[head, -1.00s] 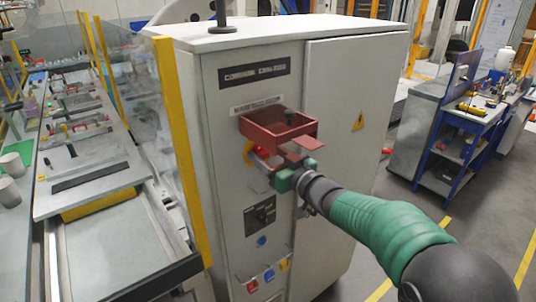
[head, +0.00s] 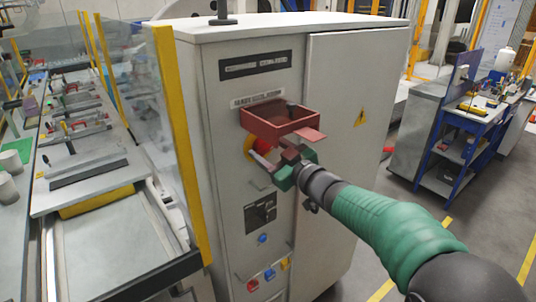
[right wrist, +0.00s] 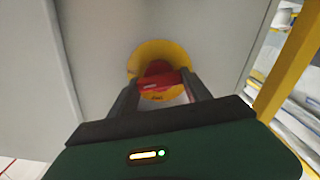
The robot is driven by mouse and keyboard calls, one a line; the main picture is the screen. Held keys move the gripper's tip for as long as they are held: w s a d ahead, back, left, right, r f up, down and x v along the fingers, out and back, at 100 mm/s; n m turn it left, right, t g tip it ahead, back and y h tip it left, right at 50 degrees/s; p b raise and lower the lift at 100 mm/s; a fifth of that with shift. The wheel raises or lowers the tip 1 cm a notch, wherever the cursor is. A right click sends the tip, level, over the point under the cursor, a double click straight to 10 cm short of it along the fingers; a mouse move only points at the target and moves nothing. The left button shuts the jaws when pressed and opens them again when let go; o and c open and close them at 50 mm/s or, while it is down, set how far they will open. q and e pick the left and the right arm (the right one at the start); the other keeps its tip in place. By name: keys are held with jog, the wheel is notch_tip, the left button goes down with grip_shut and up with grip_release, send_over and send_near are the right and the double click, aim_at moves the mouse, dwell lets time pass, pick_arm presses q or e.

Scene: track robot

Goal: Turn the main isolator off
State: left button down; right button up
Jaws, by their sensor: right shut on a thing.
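The main isolator is a red rotary handle (right wrist: 160,78) on a round yellow plate (right wrist: 145,56) on the cabinet front. In the head view the yellow plate (head: 248,146) shows just below a dull red open-topped box, partly hidden by my gripper. My right gripper (head: 262,158) reaches the isolator from the right. In the right wrist view its two dark fingers (right wrist: 158,84) are shut on the red handle, one at each end, and the handle lies about level between them in that picture. My left gripper is not in view.
The dull red box (head: 278,128) juts from the grey cabinet (head: 340,60) just above my gripper. A black switch panel (head: 260,213) and small coloured parts (head: 269,274) sit below. A clear guard with a yellow post (head: 180,140) stands close on the left.

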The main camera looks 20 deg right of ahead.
jog(key=n, duration=0.1)
jog(key=n+b, duration=0.2)
jog(key=shift+a+f+n, duration=0.1)
jog(key=shift+f+n, duration=0.15)
jog(key=shift+n, duration=0.15)
jog(key=n+b, duration=0.3)
jog(key=shift+n, duration=0.3)
jog(key=n+b, duration=0.2)
jog(key=n, duration=0.1)
jog(key=shift+f, duration=0.15)
jog(key=shift+n+b, duration=1)
jog(key=shift+n, duration=0.7)
jog(key=shift+a, duration=0.1)
jog(key=o, duration=1)
jog(key=shift+s, duration=0.1)
